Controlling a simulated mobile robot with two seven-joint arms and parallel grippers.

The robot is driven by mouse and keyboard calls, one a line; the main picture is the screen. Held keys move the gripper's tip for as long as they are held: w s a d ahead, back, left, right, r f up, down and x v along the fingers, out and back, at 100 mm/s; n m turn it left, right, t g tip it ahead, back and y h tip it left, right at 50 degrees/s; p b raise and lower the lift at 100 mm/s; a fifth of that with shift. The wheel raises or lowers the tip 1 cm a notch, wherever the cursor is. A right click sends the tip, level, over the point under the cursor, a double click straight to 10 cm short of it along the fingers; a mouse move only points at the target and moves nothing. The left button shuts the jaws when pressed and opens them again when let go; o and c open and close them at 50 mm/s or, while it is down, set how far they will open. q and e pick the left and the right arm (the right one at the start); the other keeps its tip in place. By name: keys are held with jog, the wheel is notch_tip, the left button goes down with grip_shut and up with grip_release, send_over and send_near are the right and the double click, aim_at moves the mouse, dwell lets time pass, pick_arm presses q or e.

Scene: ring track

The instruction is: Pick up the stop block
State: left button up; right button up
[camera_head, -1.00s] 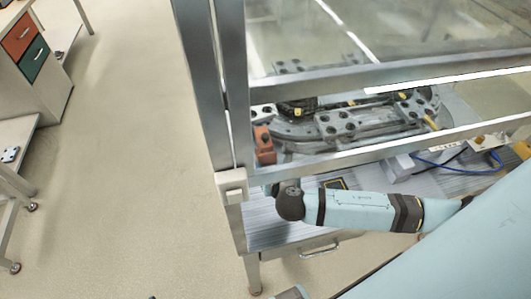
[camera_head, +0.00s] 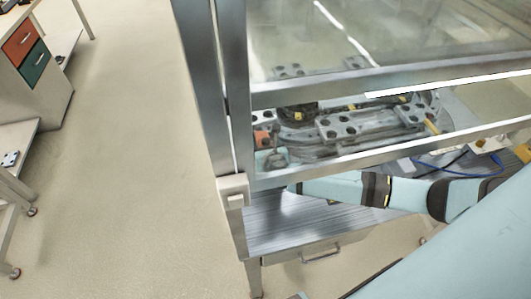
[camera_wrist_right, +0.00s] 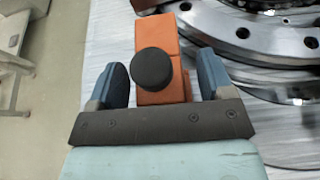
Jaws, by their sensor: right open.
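The stop block, an orange block with a round black knob, lies between the fingers of my right gripper (camera_wrist_right: 162,72) in the right wrist view; a bare part of the stop block (camera_wrist_right: 160,28) shows beyond the knob. The blue fingers are open, one on each side, with a visible gap to the block. In the head view, only a small orange patch of the stop block (camera_head: 263,139) shows behind the frame, partly hidden by my right arm's end. My left gripper is not in view.
A grey ring track (camera_head: 350,125) with bolted plates lies beside the block, inside a metal frame (camera_head: 232,110) with clear panels. The frame's lower rail crosses in front of my right arm. A blue cable (camera_head: 455,168) lies to the right. Open floor is at left.

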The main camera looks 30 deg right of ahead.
jog(key=shift+w+f, duration=0.1)
jog(key=shift+w, duration=0.15)
grip_shut()
